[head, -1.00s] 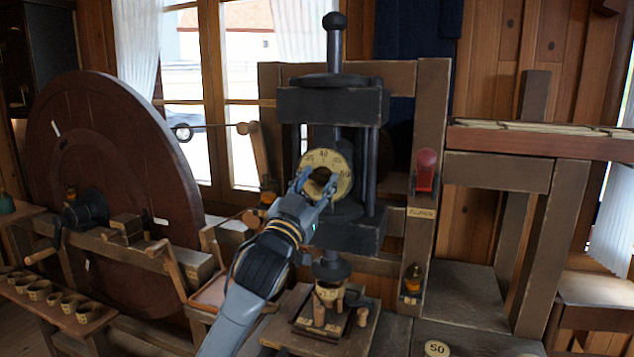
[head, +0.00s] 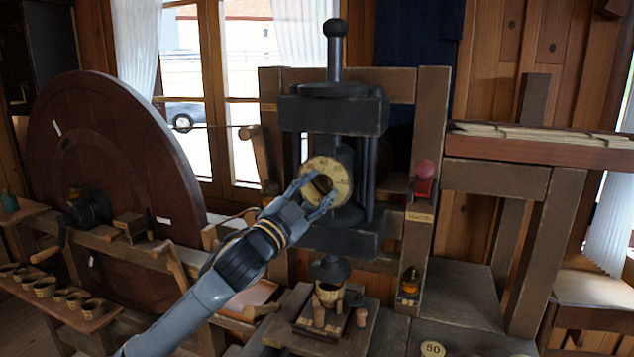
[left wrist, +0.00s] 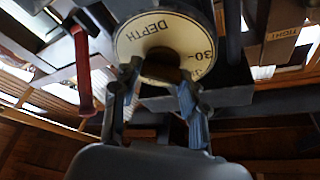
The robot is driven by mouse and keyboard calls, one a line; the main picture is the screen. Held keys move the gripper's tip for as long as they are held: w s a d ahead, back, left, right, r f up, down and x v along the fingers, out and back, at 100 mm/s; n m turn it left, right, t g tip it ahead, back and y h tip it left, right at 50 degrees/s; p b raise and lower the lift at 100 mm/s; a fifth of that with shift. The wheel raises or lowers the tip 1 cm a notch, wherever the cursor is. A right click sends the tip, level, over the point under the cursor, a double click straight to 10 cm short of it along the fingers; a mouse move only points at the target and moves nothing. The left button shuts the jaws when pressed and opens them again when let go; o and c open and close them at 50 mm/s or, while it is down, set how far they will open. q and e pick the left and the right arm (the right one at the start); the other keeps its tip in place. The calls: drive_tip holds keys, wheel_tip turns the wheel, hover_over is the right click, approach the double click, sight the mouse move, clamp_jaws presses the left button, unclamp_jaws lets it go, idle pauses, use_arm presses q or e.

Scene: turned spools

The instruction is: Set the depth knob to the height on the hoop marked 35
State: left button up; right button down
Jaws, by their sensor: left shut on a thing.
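The depth knob (head: 340,188) is a round cream dial with a dark centre on the front of a dark press (head: 333,112). In the head view, small numbers run around its top and right side; they are too blurred to read surely. In the left wrist view, the dial (left wrist: 133,40) shows "DEPTH" and a "30" mark. My left gripper (head: 318,190) is shut on the knob's centre, its fingers either side of it. A round cream disc (head: 433,348), apparently marked 50, lies at the lower right. I cannot make out a hoop marked 35. My right gripper is not in view.
A red-handled lever (head: 425,172) stands on the post right of the press, above a small label. A small wooden piece (head: 328,294) stands under the press. A large dark wheel (head: 110,150) and a bench of small cups (head: 62,297) are at left.

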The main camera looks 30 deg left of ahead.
use_arm(q)
drive_tip(key=shift+r+m+h+p, duration=0.1)
drive_tip(key=shift+m+h+p, duration=0.3)
drive_tip(key=shift+m, duration=0.6)
drive_tip(key=shift+g, duration=0.3)
drive_tip(key=o, duration=1.1)
drive_tip(key=shift+o, duration=0.2)
drive_tip(key=d+v, duration=0.1)
drive_tip(key=v, duration=1.1)
drive_tip(key=shift+a, duration=0.5)
